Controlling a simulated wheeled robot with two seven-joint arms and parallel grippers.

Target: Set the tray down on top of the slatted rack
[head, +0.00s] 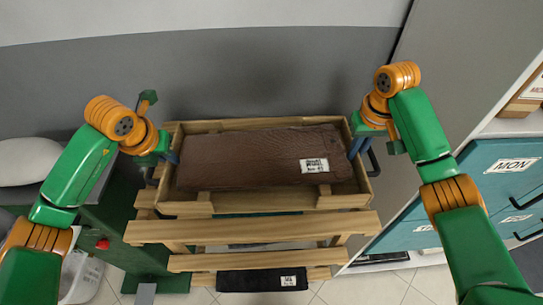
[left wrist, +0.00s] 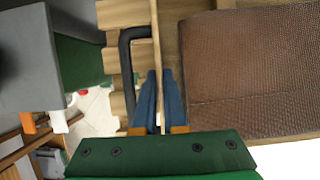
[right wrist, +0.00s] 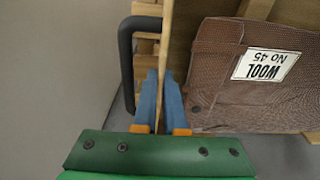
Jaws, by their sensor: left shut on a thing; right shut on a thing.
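The wooden tray (head: 285,203) holds a brown textured bundle with a white label (head: 314,165) reading WOOL No 45. The slatted rack (head: 250,230) of pale wood shows below and in front of the tray. My left gripper (head: 170,155) is shut on the tray's left end wall, which shows between the blue fingers (left wrist: 158,100) in the left wrist view. My right gripper (head: 356,145) is shut on the right end wall, seen between the fingers (right wrist: 163,100) in the right wrist view. The tray looks level. Whether its underside touches the rack is hidden.
A black labelled item (head: 262,280) lies low at the rack's front. Teal drawers (head: 500,190), one marked MON, stand at the right. A green machine with a red button (head: 103,244) stands at the left. A grey wall (head: 250,70) is behind.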

